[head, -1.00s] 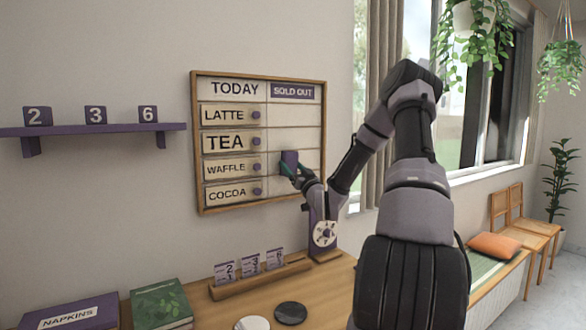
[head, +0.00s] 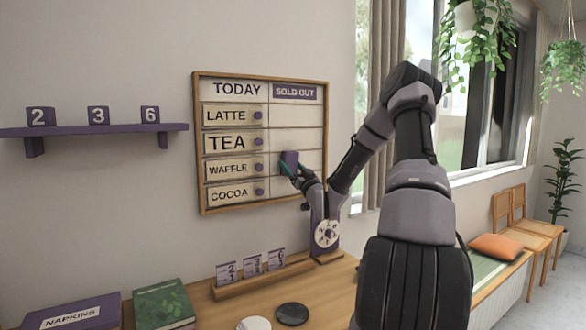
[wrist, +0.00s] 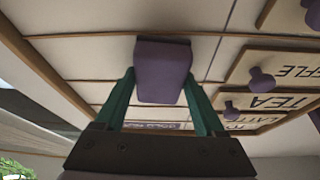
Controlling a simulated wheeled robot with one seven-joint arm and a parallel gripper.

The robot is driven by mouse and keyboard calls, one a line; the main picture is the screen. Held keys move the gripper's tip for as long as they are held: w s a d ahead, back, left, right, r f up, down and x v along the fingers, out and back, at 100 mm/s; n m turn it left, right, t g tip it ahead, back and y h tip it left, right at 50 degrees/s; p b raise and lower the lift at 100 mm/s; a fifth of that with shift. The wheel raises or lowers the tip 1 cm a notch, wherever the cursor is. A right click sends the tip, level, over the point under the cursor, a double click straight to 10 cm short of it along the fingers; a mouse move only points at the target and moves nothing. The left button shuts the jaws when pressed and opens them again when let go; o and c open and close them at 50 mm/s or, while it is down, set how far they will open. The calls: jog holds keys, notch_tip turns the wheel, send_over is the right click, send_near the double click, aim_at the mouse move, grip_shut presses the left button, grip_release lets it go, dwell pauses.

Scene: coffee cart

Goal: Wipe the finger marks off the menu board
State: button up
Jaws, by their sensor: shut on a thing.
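The menu board (head: 296,138) hangs on the wall in a wooden frame, with TODAY and SOLD OUT headings. Its left column holds the LATTE, TEA (head: 227,142), WAFFLE and COCOA plates, each with a purple knob. My gripper (head: 290,168) is in front of the right column, level with the WAFFLE row. It is shut on a purple block (wrist: 162,72), with a green finger on each side of it. The block is at or very near the board's face; I cannot tell if it touches. I cannot make out any finger marks.
A wooden counter (head: 340,283) stands below, with a rack (head: 255,277) of number cards, a round dial (head: 326,233), a black disc (head: 292,313), a white disc, a green book (head: 162,305) and a NAPKINS box (head: 75,315). A purple shelf (head: 90,130) with numbered blocks is at left.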

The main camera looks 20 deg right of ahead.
jog(key=shift+w+a, duration=0.1)
jog(key=shift+w, duration=0.3)
jog(key=shift+d, duration=0.2)
jog(key=shift+w+a+r, duration=0.1)
jog(key=shift+w+a, duration=0.05)
jog(key=shift+a, duration=0.2)
dwell(1.0)
jog(key=shift+s+d, duration=0.25)
jog(key=shift+s, duration=0.7)
jog(key=shift+s+d, duration=0.2)
jog(key=shift+s, duration=0.8)
jog(key=shift+s+d, duration=0.25)
jog(key=shift+s, duration=0.7)
jog(key=shift+s, duration=0.1)
